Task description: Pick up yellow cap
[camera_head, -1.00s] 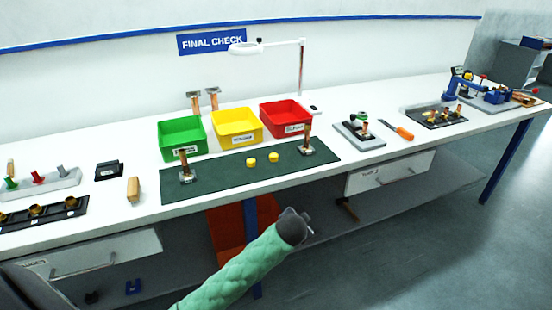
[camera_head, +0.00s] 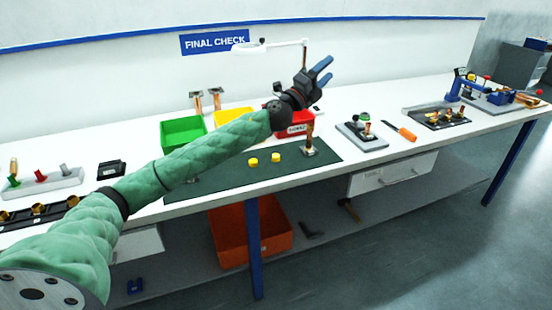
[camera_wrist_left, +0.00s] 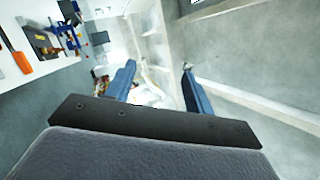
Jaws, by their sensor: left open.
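Two small yellow caps lie close together on the dark green mat (camera_head: 225,182) in the head view. One yellow cap (camera_head: 253,162) is on the left and the other yellow cap (camera_head: 276,158) is on the right. My left gripper (camera_head: 325,70) is open and empty, raised above the red bin, up and to the right of the caps. Its two blue fingers also show apart in the left wrist view (camera_wrist_left: 158,85), with nothing between them. The caps are not visible in the wrist view. My right gripper is not in view.
A copper part on a base (camera_head: 309,145) stands on the mat just right of the caps. Green (camera_head: 183,132), yellow (camera_head: 232,115) and red (camera_head: 290,131) bins stand behind; my left arm partly covers them.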

